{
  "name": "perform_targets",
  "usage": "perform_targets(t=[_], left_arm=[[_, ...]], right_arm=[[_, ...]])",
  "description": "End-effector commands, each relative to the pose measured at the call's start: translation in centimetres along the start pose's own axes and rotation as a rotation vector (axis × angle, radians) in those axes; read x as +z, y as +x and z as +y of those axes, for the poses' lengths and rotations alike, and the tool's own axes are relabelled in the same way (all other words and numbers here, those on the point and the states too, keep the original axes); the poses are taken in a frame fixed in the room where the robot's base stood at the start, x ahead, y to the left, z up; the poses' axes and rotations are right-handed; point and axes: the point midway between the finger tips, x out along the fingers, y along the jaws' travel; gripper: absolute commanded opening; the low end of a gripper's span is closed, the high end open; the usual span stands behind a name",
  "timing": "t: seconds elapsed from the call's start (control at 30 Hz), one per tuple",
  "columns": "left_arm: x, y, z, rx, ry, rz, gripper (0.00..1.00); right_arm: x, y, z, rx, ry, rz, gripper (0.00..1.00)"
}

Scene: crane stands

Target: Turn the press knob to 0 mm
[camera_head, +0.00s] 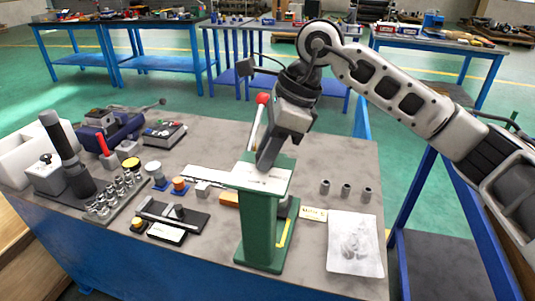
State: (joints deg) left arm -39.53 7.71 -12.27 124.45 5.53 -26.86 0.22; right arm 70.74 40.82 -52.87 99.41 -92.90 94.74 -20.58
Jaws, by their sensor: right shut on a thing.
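The green press (258,232) stands upright near the front middle of the bench. Its lever with a red ball (262,98) rises behind its head. My right gripper (266,160) points down onto the top plate of the press, and its arm comes in from the right. It is shut on the press knob, which its fingers hide. The knob's scale and setting cannot be read from here. My left gripper is not in view.
On the grey bench (220,135), a socket rack (115,195), a black fixture plate (172,217) and boxes lie left of the press. Several small grey cylinders (346,190) and a clear bag (354,244) lie to its right. The back right of the bench is clear.

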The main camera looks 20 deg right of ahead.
Motion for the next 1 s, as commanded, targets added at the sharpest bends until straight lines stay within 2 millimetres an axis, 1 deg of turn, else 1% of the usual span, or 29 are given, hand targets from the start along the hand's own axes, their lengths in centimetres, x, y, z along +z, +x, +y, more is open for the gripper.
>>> perform_targets(t=[0.27, 0.6, 0.8, 1.0], left_arm=[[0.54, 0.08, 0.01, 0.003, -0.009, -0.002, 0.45], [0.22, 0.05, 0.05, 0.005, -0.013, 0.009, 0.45], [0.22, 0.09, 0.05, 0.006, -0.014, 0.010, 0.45], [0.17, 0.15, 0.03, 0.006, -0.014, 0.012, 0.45]], right_arm=[[0.12, -0.10, -0.28, 0.097, -0.241, -0.002, 0.06], [0.21, -0.11, -0.44, 0.215, -0.527, -0.001, 0.06], [0.25, -0.10, -0.51, 0.269, -0.661, 0.000, 0.06], [0.29, -0.10, -0.54, 0.306, -0.752, 0.000, 0.06]])
